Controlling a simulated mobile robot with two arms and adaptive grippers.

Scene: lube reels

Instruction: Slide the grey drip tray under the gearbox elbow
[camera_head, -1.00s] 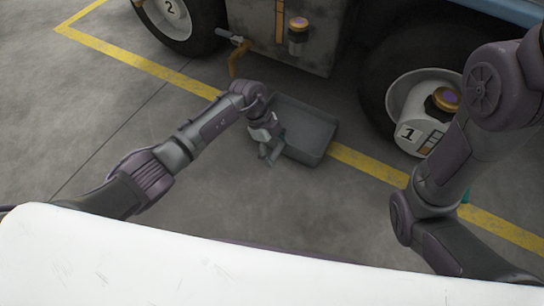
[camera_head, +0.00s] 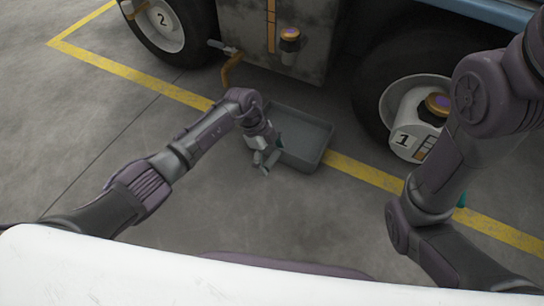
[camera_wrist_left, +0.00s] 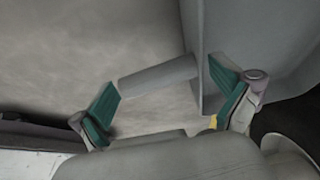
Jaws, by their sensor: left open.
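The grey drip tray (camera_head: 312,142) lies on the floor across the yellow line, in front of the dark machine. It also shows at the upper right of the left wrist view (camera_wrist_left: 265,45). A grey round bar (camera_wrist_left: 155,76), seemingly its handle, sticks out from the tray wall. The gearbox elbow, a yellow-orange bent pipe (camera_head: 230,70), hangs from the machine, up and left of the tray. My left gripper (camera_head: 263,162) is open at the tray's near left side, its fingers on either side of the bar. My right gripper is almost wholly hidden behind its arm; only a teal bit (camera_head: 461,200) shows.
A white drum marked 1 (camera_head: 408,135) is to the tray's right by a dark wheel. A wheel marked 2 (camera_head: 163,28) is at upper left. The machine's box (camera_head: 300,62) stands behind the tray. The floor left of the tray is clear.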

